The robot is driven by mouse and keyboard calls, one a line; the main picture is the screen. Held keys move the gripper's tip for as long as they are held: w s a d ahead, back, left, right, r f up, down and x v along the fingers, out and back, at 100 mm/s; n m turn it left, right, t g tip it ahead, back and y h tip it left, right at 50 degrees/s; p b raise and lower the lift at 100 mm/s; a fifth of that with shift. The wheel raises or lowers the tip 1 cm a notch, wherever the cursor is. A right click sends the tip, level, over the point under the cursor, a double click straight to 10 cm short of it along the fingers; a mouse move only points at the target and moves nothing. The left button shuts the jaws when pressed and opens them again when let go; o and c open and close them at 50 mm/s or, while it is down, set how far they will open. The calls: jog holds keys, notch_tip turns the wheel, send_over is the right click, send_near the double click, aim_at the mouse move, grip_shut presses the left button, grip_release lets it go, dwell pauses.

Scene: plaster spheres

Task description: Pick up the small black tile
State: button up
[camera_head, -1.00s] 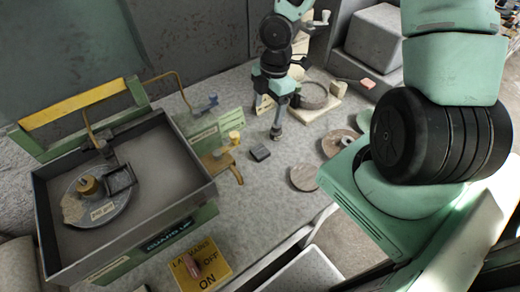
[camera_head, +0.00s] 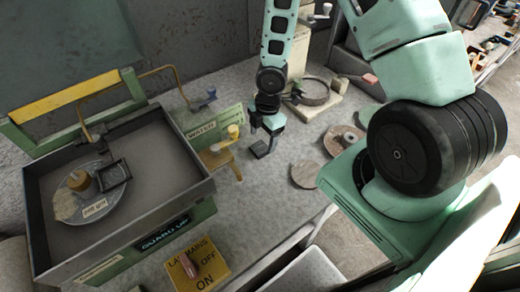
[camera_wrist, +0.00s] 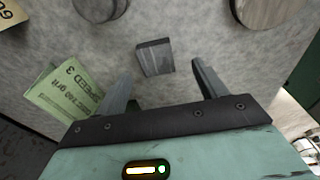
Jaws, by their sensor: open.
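The small black tile (camera_head: 260,150) lies flat on the grey worktop, in front of the green WATER sign. In the wrist view the dark tile (camera_wrist: 154,55) shows whole, between and just beyond the fingertips. My gripper (camera_head: 267,136) is close by the tile in the head view, pointing down. In the wrist view my gripper (camera_wrist: 161,70) is open and empty, with one finger to each side of the tile and a gap on both sides. Whether the fingertips are level with the tile cannot be told.
A grey tray machine (camera_head: 130,195) with a round disc stands at the left. A brass tap fitting (camera_head: 220,157) is just left of the tile. Round discs (camera_head: 305,175) lie to the right. A yellow switch plate (camera_head: 197,265) is at the front.

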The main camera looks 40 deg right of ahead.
aim_at(260, 147)
jog(key=shift+w+a+f+p, duration=0.15)
jog(key=shift+f, duration=0.9)
jog(key=shift+w+a+f+p, duration=0.1)
jog(key=shift+w+f+p, duration=0.05)
jog(key=shift+f, duration=0.9)
jog(key=c, duration=1.1)
jog(key=shift+c, duration=0.2)
